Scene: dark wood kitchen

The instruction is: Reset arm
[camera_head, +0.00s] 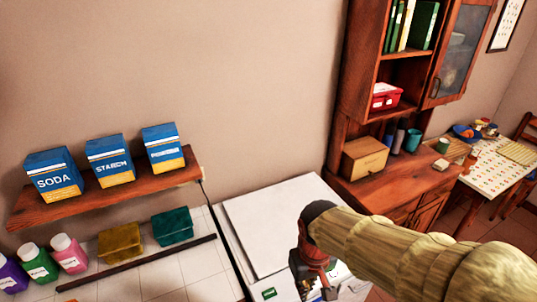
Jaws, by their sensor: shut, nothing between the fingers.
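My gripper (328,290) is at the bottom of the head view, right of centre, pointing down in front of a white flat-topped surface (268,216). My arm reaches in from the lower right corner in a pale yellow-brown sleeve. The fingers are small, dark and partly cut off by the lower edge. The gripper is shut and I see nothing held in it.
A wooden shelf (105,201) with blue boxes (54,176) is at left. Bottles (69,254), a yellow box (121,242) and a green box (172,227) stand below. A wooden cabinet (345,110) and a table (494,172) are at right.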

